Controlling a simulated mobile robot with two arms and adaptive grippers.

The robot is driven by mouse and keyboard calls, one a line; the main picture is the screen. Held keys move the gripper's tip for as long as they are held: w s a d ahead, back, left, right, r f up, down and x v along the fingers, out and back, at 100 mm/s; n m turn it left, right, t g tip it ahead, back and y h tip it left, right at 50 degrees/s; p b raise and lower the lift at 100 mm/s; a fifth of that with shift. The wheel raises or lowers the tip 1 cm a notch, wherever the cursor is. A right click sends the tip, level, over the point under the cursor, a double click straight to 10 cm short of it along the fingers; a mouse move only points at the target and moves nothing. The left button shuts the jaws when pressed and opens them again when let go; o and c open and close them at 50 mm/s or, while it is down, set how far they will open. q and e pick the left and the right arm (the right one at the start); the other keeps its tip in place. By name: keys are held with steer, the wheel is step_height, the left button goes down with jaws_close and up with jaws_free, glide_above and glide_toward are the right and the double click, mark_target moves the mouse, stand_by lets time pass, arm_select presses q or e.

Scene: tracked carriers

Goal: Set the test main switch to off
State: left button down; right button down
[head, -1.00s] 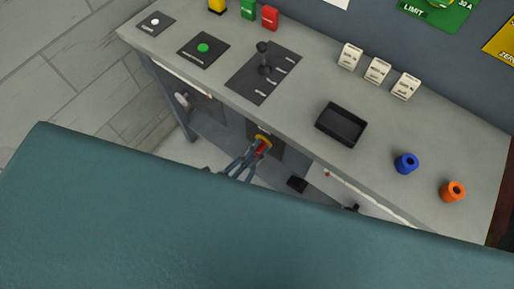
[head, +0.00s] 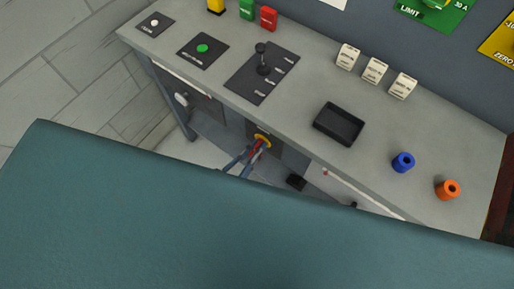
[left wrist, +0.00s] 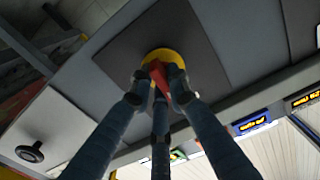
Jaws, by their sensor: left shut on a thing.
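The main switch is a red handle on a yellow round plate (head: 264,138), on a dark panel on the bench's front face. My left gripper (head: 250,154) comes to it from below, partly hidden by my teal body. In the left wrist view the fingers (left wrist: 159,88) are closed around the red handle (left wrist: 158,73), with the yellow plate (left wrist: 160,54) right behind it. The fingers cover most of the handle, so its exact angle is hard to tell. No switch label is readable. My right gripper is not in view.
The bench top (head: 300,96) bears a black lever on a plate (head: 263,68), a green button (head: 202,48), a black tray (head: 339,124), and blue (head: 403,162) and orange (head: 448,189) rings. A round black knob (left wrist: 30,152) shows on a light panel in the left wrist view.

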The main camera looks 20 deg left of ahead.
arm_select(q)
steer(key=shift+n, duration=0.4)
steer(key=c, duration=1.7)
jaws_free()
steer(key=shift+o, duration=0.2)
steer(key=shift+s, duration=0.1)
steer(key=v, duration=1.2)
